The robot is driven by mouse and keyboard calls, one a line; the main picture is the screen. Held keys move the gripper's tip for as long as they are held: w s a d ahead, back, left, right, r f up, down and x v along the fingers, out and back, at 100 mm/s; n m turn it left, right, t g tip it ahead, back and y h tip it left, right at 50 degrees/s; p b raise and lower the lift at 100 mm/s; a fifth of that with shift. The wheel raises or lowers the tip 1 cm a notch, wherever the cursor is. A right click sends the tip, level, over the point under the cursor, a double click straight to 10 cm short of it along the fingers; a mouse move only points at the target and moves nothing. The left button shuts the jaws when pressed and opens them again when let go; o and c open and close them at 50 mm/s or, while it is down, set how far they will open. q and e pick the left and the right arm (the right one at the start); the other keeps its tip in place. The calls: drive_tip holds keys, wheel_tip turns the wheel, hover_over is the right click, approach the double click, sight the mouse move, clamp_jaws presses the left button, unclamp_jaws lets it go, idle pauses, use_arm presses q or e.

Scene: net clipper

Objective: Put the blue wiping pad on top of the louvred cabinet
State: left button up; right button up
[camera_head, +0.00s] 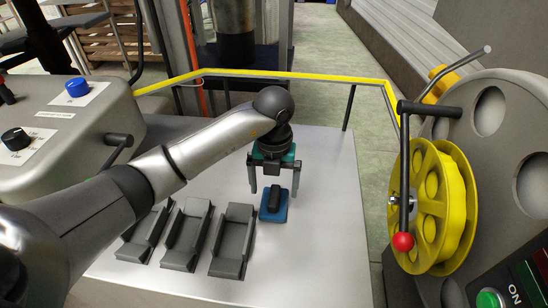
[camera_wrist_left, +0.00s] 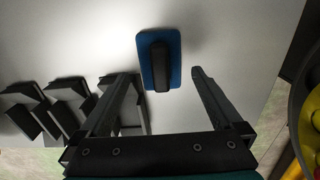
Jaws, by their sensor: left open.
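The blue wiping pad (camera_head: 273,206) lies flat on the light table, with a black handle block on top. In the left wrist view the pad (camera_wrist_left: 173,50) lies just beyond my fingertips, roughly between their lines. My left gripper (camera_head: 275,192) is open and empty, pointing down above and slightly behind the pad. The left gripper's two fingers also show spread in the left wrist view (camera_wrist_left: 161,75). My right gripper is not in view. I cannot pick out the louvred cabinet for sure; a ribbed grey surface (camera_head: 435,45) stands at the upper right.
Several dark grey holders (camera_head: 233,241) stand on the table left of the pad. A control box (camera_head: 65,130) is at the left. A yellow wheel with a red-knobbed crank (camera_head: 432,205) is at the right. A yellow rail (camera_head: 290,75) runs along the back.

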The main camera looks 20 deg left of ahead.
sight(274, 195)
use_arm(q)
wheel_tip(274, 195, up, 8)
drive_tip(key=p, duration=0.2)
drive_tip(key=shift+r, duration=0.15)
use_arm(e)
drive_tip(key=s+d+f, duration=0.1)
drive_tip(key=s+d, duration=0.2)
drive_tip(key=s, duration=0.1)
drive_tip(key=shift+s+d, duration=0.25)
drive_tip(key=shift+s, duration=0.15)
